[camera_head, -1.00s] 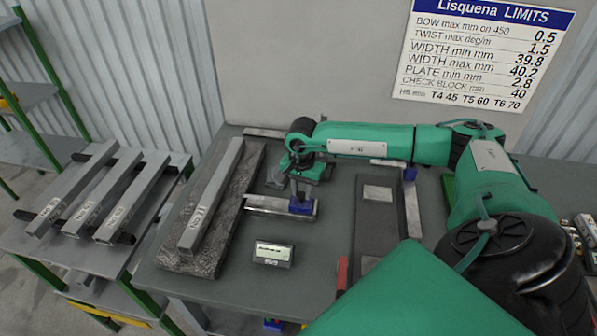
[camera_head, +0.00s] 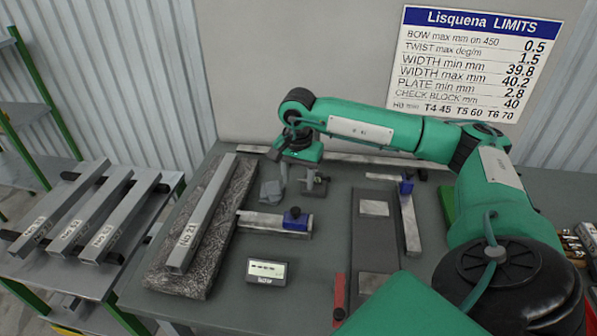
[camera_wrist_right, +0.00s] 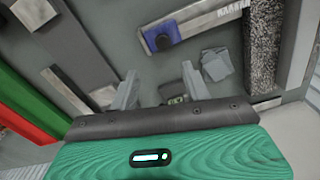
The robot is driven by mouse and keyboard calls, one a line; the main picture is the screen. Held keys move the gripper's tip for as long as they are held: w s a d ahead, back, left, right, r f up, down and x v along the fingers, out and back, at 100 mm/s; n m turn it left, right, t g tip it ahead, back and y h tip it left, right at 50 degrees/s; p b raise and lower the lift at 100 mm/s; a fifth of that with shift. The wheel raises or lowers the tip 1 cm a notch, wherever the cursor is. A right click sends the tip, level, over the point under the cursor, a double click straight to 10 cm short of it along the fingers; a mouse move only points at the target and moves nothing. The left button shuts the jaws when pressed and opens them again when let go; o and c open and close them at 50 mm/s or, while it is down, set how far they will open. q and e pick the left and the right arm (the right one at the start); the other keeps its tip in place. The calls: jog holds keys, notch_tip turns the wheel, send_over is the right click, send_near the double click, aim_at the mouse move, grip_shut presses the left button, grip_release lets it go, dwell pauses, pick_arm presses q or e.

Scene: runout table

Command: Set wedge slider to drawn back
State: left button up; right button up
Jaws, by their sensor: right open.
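A flat steel strip (camera_head: 258,220) carries a blue sliding block with a dark knob (camera_head: 295,219), near the strip's right end. I take this as the wedge slider, though no label on it can be read. The blue block shows in the wrist view (camera_wrist_right: 160,37), beyond my fingers. My right gripper (camera_head: 297,180) is open and empty, above the table behind the strip. In the wrist view its two fingers (camera_wrist_right: 160,90) stand apart, with a small dark item (camera_wrist_right: 172,94) seen between them. My left gripper is out of view.
A grey angular block (camera_head: 271,191) lies near the right gripper. A small display (camera_head: 267,272) stands in front of the strip. A bar on a dark stone slab (camera_head: 165,278) is to the left. A dark plate (camera_head: 375,235) and another strip with a blue block (camera_head: 412,228) are right.

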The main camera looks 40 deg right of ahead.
notch_tip(320, 180, up, 4)
jog(key=shift+f+b, duration=0.15)
jog(key=shift+b, duration=0.2)
jog(key=shift+s+f, duration=0.1)
dwell(0.3)
